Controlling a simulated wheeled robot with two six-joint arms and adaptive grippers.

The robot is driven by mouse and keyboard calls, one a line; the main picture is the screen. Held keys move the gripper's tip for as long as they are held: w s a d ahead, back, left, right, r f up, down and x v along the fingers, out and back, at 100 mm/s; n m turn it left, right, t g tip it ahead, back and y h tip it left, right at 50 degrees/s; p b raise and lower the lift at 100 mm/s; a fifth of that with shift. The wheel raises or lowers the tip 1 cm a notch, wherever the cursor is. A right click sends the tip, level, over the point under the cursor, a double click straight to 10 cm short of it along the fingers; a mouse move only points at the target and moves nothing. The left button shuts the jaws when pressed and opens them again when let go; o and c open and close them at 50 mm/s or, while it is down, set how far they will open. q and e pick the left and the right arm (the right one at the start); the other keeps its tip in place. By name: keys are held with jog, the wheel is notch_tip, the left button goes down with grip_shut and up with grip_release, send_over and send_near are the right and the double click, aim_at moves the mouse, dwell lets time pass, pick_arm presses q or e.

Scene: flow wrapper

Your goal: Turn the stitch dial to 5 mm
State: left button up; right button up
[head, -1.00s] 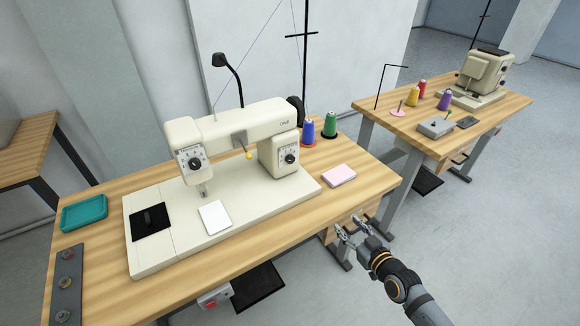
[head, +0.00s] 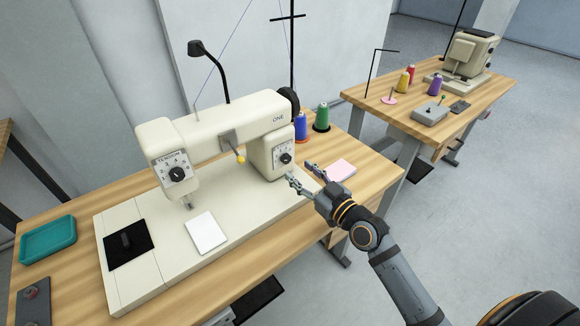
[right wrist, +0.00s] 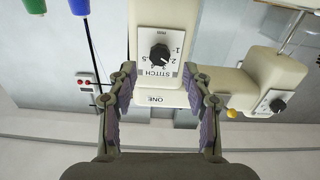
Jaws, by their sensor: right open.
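The stitch dial (head: 286,158) is a black knob on a white scale plate on the right pillar of the cream sewing machine (head: 215,120). In the right wrist view the stitch dial (right wrist: 159,53) shows upside down, with the word STITCH and numbers around it. My right gripper (head: 301,175) is open and empty, just in front and to the right of the dial, apart from it. In the right wrist view the right gripper's fingers (right wrist: 163,88) stand either side of the plate. The tension dial (head: 177,173) is on the left head. My left gripper is not in view.
A pink pad (head: 340,170) lies right beside my right gripper. Blue (head: 301,127) and green (head: 321,117) thread cones stand behind it. A yellow-tipped lever (head: 240,158) sticks out left of the dial. A white card (head: 205,233) lies on the machine bed.

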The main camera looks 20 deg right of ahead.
aim_at(288, 161)
jog(key=x, duration=0.5)
jog(key=shift+w, duration=0.1)
jog(key=shift+c, duration=1.8)
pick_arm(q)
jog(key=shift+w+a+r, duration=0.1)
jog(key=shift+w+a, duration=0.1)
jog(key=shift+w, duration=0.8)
pick_arm(e)
grip_shut()
